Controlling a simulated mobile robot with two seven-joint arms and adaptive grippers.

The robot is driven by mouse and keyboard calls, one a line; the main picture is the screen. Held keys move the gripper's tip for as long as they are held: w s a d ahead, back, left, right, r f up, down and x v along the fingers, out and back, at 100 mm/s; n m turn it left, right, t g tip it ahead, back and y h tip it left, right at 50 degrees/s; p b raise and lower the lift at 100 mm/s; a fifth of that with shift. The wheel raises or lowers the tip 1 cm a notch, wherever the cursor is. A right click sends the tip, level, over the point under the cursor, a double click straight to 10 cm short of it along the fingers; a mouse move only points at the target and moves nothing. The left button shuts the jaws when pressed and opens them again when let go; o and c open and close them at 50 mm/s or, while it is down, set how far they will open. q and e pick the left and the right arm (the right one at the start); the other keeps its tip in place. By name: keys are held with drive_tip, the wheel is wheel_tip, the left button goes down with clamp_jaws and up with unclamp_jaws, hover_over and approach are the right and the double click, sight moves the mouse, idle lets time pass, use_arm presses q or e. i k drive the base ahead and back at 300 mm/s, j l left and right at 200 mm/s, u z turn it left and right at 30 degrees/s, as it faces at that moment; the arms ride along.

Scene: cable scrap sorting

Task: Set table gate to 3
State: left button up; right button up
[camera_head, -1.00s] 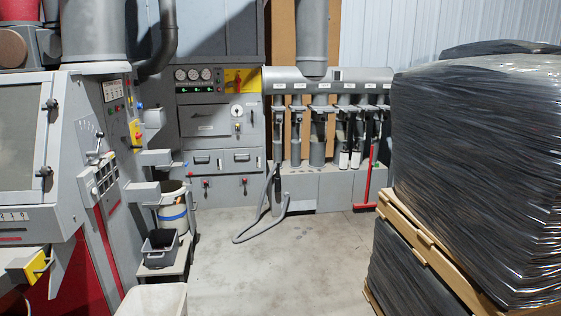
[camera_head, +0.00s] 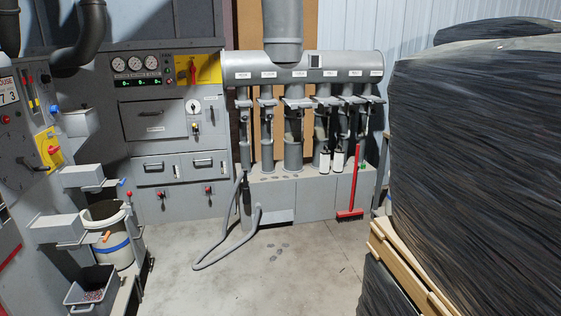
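A grey extraction manifold (camera_head: 300,62) stands at the back with several small white labels too small to read. Under it hang several pipes with grey slide gates; a left one (camera_head: 267,102), a middle one (camera_head: 297,103) and a right one (camera_head: 349,99) show. I cannot tell which is the table gate or what its setting is. Neither of my grippers is in view.
Wrapped pallets (camera_head: 475,150) fill the right side. A grey hose (camera_head: 225,255) lies on the floor before the manifold, and a red broom (camera_head: 352,200) leans there. A machine with gauges (camera_head: 135,63) stands at back left, a bucket (camera_head: 110,235) and bin (camera_head: 92,287) at left.

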sight(303, 105)
drive_tip(key=i+l+u, duration=0.1)
drive_tip(key=i+u, duration=0.25)
drive_tip(key=i, duration=1.35)
drive_tip(key=i+z, duration=0.15)
drive_tip(key=i, duration=0.4)
drive_tip(key=i+z, duration=0.15)
drive_tip(key=i, duration=0.4)
drive_tip(key=i+j+z, duration=0.15)
drive_tip(key=i, duration=0.4)
